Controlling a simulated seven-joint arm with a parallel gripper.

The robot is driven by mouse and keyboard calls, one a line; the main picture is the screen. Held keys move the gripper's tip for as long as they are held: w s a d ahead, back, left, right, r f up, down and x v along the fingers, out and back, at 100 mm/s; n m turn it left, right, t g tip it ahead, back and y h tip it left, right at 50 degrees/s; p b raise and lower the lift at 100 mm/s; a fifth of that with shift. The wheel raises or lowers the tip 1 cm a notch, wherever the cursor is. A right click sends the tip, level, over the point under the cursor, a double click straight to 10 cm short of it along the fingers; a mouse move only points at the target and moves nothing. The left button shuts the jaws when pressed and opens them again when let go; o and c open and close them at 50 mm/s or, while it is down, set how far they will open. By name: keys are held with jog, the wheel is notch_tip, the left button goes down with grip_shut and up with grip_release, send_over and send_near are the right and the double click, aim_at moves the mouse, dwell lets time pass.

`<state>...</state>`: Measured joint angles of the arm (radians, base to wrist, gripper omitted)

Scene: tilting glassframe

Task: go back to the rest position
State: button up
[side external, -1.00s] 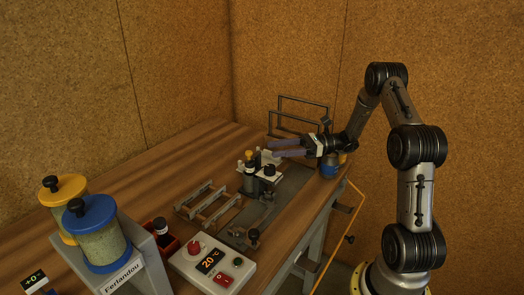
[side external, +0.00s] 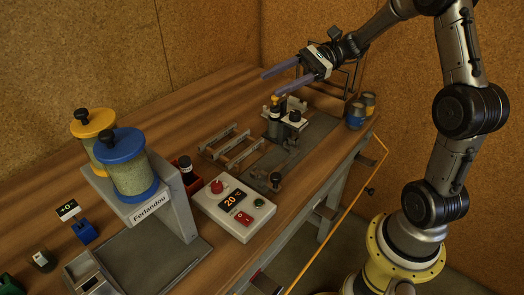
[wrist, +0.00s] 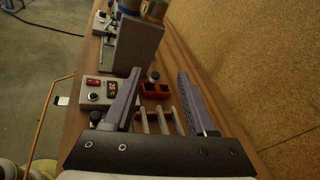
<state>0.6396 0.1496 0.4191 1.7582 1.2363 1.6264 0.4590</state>
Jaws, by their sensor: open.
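My gripper (side external: 291,73) is open and empty, raised above the back part of the wooden bench (side external: 212,98) in the side view. Its two purple fingers point left. In the wrist view the fingers of my gripper (wrist: 157,85) are spread apart, with nothing between them but the bench below. A small fixture (side external: 286,117) with dark posts and a yellow-topped piece stands below and in front of the fingers, apart from them.
A metal rack (side external: 232,146), a control box (side external: 235,207) reading 20 °C and a red bin (side external: 185,164) stand on the bench. A stand holds yellow-lidded (side external: 93,123) and blue-lidded (side external: 121,146) jars. Two small jars (side external: 356,113) stand near the right edge. A wire frame (side external: 333,74) is behind my gripper.

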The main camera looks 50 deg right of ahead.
jog(key=s+a+r+n+g+h, duration=0.35)
jog(key=s+a+n, duration=0.35)
jog(key=s+a, duration=0.35)
jog(key=s+a+f+n+h, duration=0.1)
jog(key=s+f+n+h, duration=0.3)
jog(key=s, duration=0.5)
jog(key=s+d+f+n+t+h, duration=0.2)
jog(key=d+n+t+h, duration=0.1)
jog(key=d+n+h, duration=0.4)
jog(key=shift+s+d+f+n, duration=0.2)
jog(key=shift+s+d+n, duration=0.1)
jog(key=shift+d, duration=0.65)
